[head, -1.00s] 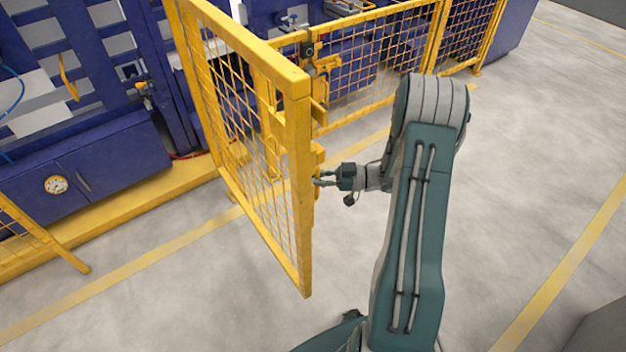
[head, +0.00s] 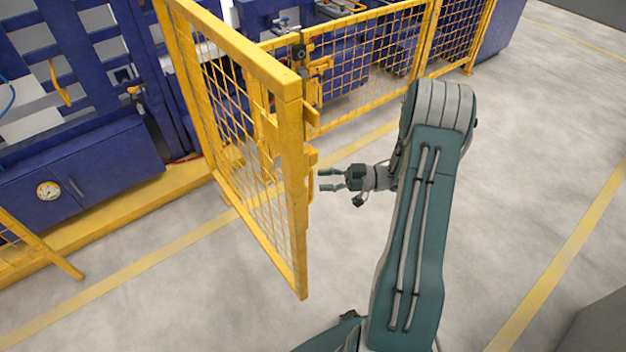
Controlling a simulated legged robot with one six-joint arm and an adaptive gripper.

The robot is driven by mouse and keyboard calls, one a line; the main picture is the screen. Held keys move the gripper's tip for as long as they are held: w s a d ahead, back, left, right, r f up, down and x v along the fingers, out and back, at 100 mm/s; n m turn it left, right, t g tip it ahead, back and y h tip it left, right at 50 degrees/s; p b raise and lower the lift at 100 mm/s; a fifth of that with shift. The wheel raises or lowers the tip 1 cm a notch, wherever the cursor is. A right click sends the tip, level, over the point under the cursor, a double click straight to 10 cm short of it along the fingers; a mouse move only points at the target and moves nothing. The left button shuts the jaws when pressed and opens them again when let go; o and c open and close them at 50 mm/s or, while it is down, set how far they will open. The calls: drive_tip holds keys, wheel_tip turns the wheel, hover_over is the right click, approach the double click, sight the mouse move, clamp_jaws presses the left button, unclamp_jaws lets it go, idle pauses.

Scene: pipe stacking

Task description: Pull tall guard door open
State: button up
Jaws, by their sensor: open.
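The tall guard door (head: 294,190) is a yellow frame with wire mesh. It stands swung out from the fence line, its free edge toward me in the middle of the head view. A yellow handle and latch part (head: 311,172) sits on the right side of that free edge. My gripper (head: 322,181) is just to the right of the handle, pointing left at it. Its fingers are spread and empty, with a small gap to the handle.
A yellow mesh fence (head: 380,65) runs behind the door to the upper right. Blue machinery with a cabinet (head: 90,175) and a gauge stands at left. A low yellow rail end (head: 60,262) is at lower left.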

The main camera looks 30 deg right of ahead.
drive_tip(key=v, duration=0.8)
drive_tip(key=shift+d, duration=0.25)
drive_tip(key=shift+s, duration=0.1)
